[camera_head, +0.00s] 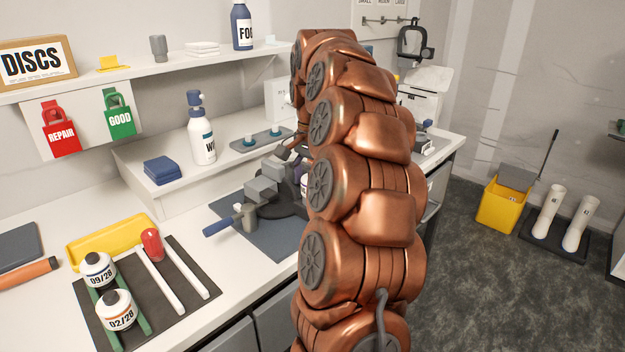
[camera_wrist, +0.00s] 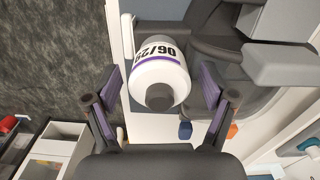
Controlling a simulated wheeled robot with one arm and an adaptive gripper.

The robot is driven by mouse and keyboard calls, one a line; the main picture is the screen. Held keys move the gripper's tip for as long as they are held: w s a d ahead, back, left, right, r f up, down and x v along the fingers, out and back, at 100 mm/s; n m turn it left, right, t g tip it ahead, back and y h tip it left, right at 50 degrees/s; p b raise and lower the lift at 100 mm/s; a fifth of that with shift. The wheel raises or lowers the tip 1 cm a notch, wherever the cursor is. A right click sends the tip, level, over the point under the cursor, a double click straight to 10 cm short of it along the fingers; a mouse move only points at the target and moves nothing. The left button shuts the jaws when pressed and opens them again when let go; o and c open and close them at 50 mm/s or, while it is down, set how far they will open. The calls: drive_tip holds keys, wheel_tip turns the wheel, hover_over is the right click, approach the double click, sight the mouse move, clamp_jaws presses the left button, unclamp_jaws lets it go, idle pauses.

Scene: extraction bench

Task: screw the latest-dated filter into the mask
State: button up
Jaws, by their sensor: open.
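A white filter with a purple band (camera_wrist: 160,70) is labelled 06/2-something, the last digit unclear. In the wrist view it lies between the two fingers of my gripper (camera_wrist: 160,88), which is open with gaps on both sides. The filter's far end meets the dark grey mask (camera_wrist: 205,45); I cannot tell how far it is threaded in. Filters 09/28 (camera_head: 97,269) and 02/28 (camera_head: 117,310) stand on green rails at front left.
A clamp with a blue handle (camera_head: 222,226) stands beside the mask. White rails (camera_head: 180,280) with a red piece (camera_head: 152,244) lie next to the green rails, near a yellow tray (camera_head: 105,240). A spray bottle (camera_head: 202,140) and blue cloth (camera_head: 162,170) occupy the raised shelf.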

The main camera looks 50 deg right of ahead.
drive_tip(key=n+p, duration=0.1)
drive_tip(key=n, duration=0.2)
drive_tip(key=shift+r+p, duration=0.2)
drive_tip(key=shift+p, duration=0.1)
drive_tip(key=n+p, duration=0.2)
drive_tip(key=n, duration=0.2)
drive_tip(key=n+p, duration=0.3)
drive_tip(key=n, duration=0.2)
drive_tip(key=shift+n, duration=0.3)
drive_tip(key=shift+f+n+p, duration=0.2)
drive_tip(key=shift+n+p, duration=0.15)
drive_tip(key=shift+n, duration=0.55)
